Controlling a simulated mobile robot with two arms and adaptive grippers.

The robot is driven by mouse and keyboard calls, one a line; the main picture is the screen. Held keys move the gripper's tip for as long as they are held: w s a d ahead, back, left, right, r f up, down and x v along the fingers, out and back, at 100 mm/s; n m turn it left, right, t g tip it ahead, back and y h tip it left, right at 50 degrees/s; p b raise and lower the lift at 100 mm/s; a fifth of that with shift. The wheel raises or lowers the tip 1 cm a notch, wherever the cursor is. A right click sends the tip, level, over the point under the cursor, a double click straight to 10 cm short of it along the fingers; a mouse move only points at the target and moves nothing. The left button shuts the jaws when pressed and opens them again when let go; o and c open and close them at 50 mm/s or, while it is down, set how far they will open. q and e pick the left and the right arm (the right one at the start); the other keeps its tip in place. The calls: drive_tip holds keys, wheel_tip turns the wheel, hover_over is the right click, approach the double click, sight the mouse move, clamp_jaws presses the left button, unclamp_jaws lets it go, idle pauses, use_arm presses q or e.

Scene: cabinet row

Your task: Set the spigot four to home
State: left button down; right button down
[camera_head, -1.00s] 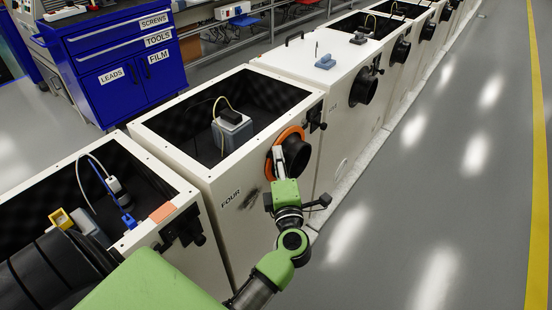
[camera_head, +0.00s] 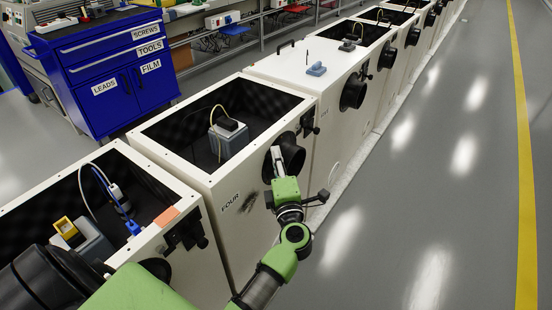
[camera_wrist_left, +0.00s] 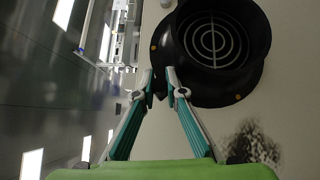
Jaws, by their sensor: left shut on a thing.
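Spigot four is a short, wide black tube (camera_head: 291,139) on the front wall of the white cabinet marked FOUR (camera_head: 222,215). In the left wrist view the black spigot (camera_wrist_left: 182,48) faces me, with a white ring-shaped grille inside and small brass-coloured screws on its flange. My left gripper (camera_head: 288,153) is at the spigot's near side. Its two narrow fingers (camera_wrist_left: 161,74) are close together at the edge of the rim and shut on it. They hide a little of the rim. My right gripper is in neither view.
A black clamp-like fitting (camera_head: 309,121) sits right of the spigot. A blue drawer cabinet (camera_head: 110,70) stands behind. The grey floor at right is clear beside a yellow line (camera_head: 523,150).

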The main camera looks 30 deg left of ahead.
use_arm(q)
drive_tip(key=shift+r, duration=0.15)
drive_tip(key=c, duration=2.3)
unclamp_jaws()
drive_tip(key=shift+c, duration=0.2)
drive_tip(key=shift+s+d, duration=0.1)
drive_tip(key=v, duration=0.7)
drive_tip(key=shift+s, duration=0.15)
